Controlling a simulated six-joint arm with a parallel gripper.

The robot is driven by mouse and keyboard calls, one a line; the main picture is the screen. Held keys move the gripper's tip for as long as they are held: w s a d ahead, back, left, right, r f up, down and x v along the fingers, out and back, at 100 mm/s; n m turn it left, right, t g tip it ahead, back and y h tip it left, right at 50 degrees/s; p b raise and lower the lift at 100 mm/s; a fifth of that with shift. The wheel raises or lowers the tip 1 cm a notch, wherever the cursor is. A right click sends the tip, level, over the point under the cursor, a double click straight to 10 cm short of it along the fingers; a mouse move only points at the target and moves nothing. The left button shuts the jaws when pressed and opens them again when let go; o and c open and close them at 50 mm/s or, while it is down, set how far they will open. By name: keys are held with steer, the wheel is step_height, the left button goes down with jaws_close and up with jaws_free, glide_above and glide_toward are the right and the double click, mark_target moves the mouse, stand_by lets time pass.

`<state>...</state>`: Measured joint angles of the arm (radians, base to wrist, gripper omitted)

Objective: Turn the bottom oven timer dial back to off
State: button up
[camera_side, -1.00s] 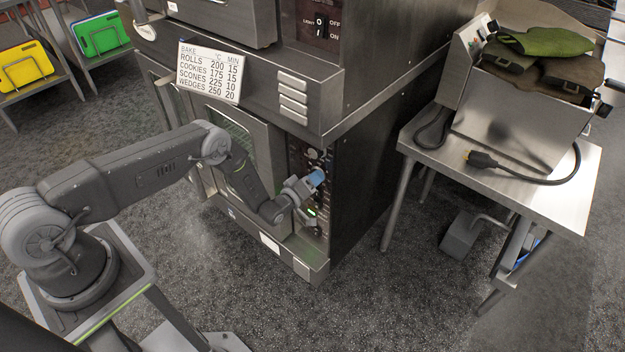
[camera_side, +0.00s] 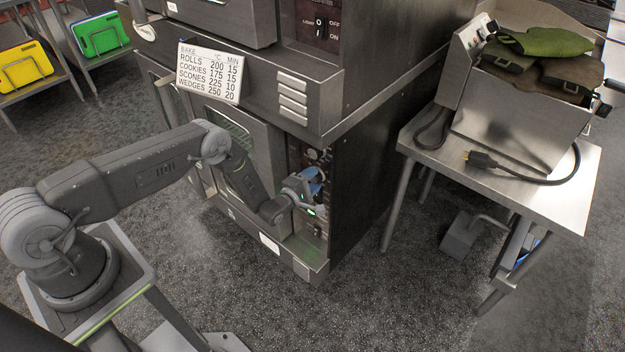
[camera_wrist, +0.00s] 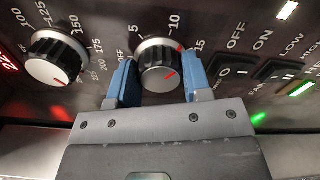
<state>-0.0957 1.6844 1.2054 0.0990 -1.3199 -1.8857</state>
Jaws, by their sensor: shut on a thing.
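The bottom oven's timer dial (camera_wrist: 158,62) is a black knob with a silver face, marked 5, 10 and 15. Its red pointer line is tilted toward the upper right, roughly between the 10 and the 15. My gripper (camera_wrist: 158,80) has its blue fingers on the left and right sides of this dial, shut on it. In the side view my gripper (camera_side: 312,182) is at the oven's control panel (camera_side: 320,235) and hides the dial.
A temperature dial (camera_wrist: 57,60) sits left of the timer dial, close to the left finger. Rocker switches (camera_wrist: 232,72) sit to the right, near the right finger. A steel table (camera_side: 565,205) with a fryer stands right of the oven (camera_side: 360,190).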

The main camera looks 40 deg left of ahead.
steer(key=n, duration=1.1)
steer(key=shift+a+r+n, duration=0.1)
steer(key=shift+r+n, duration=0.05)
steer(key=shift+n, duration=0.15)
stand_by(0.4)
steer(key=o, duration=0.9)
steer(key=s, duration=1.3)
steer(key=shift+s, duration=0.4)
